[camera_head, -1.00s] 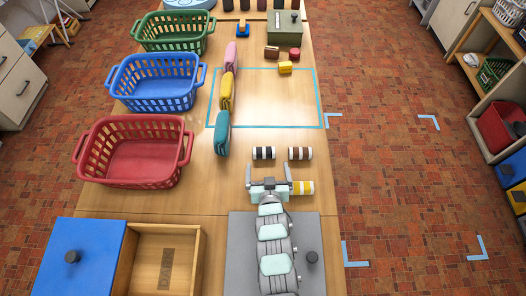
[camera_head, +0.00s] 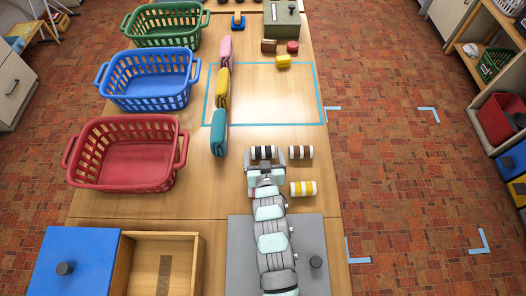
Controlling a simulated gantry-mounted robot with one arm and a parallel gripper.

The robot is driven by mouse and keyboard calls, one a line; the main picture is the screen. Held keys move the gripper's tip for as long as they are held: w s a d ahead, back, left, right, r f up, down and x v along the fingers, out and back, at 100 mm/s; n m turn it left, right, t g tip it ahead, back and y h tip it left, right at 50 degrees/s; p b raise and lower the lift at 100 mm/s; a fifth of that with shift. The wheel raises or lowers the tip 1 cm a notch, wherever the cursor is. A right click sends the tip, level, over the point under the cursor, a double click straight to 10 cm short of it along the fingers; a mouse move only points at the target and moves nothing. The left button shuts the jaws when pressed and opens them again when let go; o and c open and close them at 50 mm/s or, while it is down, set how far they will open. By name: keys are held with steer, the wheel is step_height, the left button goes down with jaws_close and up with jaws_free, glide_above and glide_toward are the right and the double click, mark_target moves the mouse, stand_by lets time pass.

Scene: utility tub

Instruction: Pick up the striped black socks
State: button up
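The striped black socks (camera_head: 262,152) are a small black-and-white banded roll on the wooden table, just right of the teal folded cloth. My gripper (camera_head: 265,155) is at the roll, with one finger at its left end and the other at its right end. The fingers are spread apart. Whether they touch the roll cannot be told from this view. The roll appears to rest on the table.
A brown-and-white roll (camera_head: 300,152) lies close to the right finger, and a yellow-and-white roll (camera_head: 303,188) lies nearer. The teal folded cloth (camera_head: 219,140) stands to the left. The red basket (camera_head: 128,182) is farther left. The blue-taped area (camera_head: 275,95) beyond has bare room.

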steer(key=c, duration=1.2)
steer(key=shift+o, duration=0.2)
